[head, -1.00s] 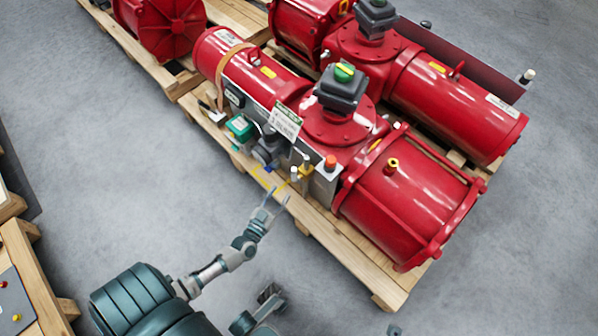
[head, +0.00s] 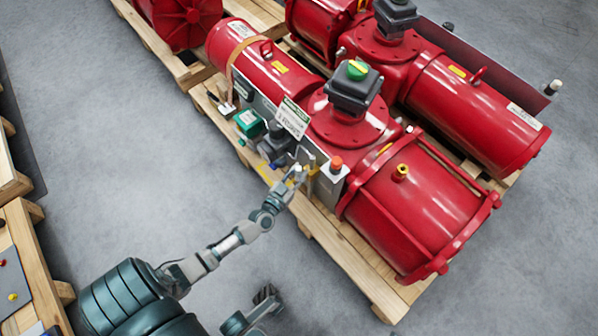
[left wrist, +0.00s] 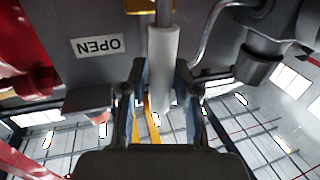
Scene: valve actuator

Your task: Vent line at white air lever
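The white air lever (left wrist: 162,65) hangs between the two fingers of my left gripper in the left wrist view. The fingers (left wrist: 160,80) stand apart on either side of it, with a narrow gap at the left; contact on the right is unclear. In the head view my left gripper (head: 298,176) is at the front of the grey control panel (head: 331,187) and covers the lever. An upside-down OPEN label (left wrist: 97,46) is on the panel beside the lever. My right gripper (head: 267,295) is low in the head view, away from the pallet; its fingers are too small to judge.
The red actuator (head: 410,205) rests on a wooden pallet (head: 350,255). An orange button (head: 336,164) and a green box (head: 249,122) flank the lever area. A dark fitting (left wrist: 262,60) and a curved metal tube (left wrist: 212,30) are close right of the fingers. Grey floor is open in front.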

